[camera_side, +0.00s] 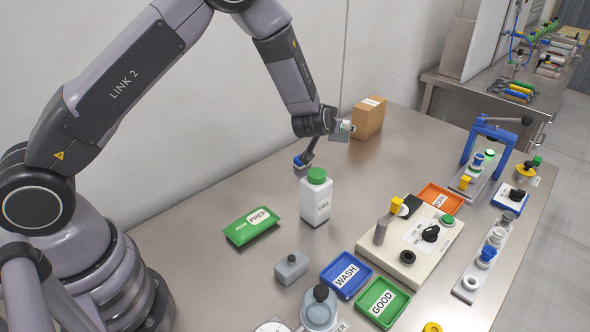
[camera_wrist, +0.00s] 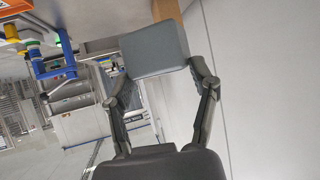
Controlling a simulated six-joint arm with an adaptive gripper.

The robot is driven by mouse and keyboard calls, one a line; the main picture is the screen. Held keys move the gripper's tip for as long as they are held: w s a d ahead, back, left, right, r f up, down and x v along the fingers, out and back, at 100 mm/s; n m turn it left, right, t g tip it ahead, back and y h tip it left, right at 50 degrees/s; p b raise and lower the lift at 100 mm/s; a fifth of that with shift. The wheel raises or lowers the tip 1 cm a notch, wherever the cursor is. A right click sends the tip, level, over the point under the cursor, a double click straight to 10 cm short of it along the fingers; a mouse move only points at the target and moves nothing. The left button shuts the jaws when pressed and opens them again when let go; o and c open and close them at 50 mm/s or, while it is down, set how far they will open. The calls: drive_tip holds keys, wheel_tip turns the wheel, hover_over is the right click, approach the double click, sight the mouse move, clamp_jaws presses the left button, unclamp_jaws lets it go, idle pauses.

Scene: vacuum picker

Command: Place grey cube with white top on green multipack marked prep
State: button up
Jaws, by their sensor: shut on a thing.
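My gripper (camera_wrist: 160,85) has both fingers closed on the grey cube (camera_wrist: 155,50), seen in the wrist view as a plain grey block. In the side view the small grey cube (camera_side: 338,134) shows a pale face, up in front of the cardboard box and far from the multipack. Its white top cannot be made out in the wrist view. The green multipack marked PREP (camera_side: 242,232) lies flat on the steel table at the left middle, with nothing on it.
A white bottle with green cap (camera_side: 316,201) stands between the cube and the multipack. A cardboard box (camera_side: 370,116) is at the back. Near the front are a grey container (camera_side: 291,268), blue WASH tray (camera_side: 328,279) and green GOOD tray (camera_side: 367,307).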

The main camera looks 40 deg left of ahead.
drive_tip(key=s+a+f+n+g+y, duration=0.15)
drive_tip(key=s+n+g+y, duration=0.4)
drive_tip(key=s, duration=0.65)
drive_tip(key=n+g+y, duration=0.3)
drive_tip(key=n+g, duration=0.1)
drive_tip(key=n, duration=0.2)
hover_over(256, 225)
wheel_tip(256, 225, down, 3)
drive_tip(key=shift+t+h, duration=0.25)
wheel_tip(256, 225, down, 9)
drive_tip(key=shift+f, duration=0.1)
drive_tip(key=o, duration=1.2)
drive_tip(key=shift+f, duration=0.15)
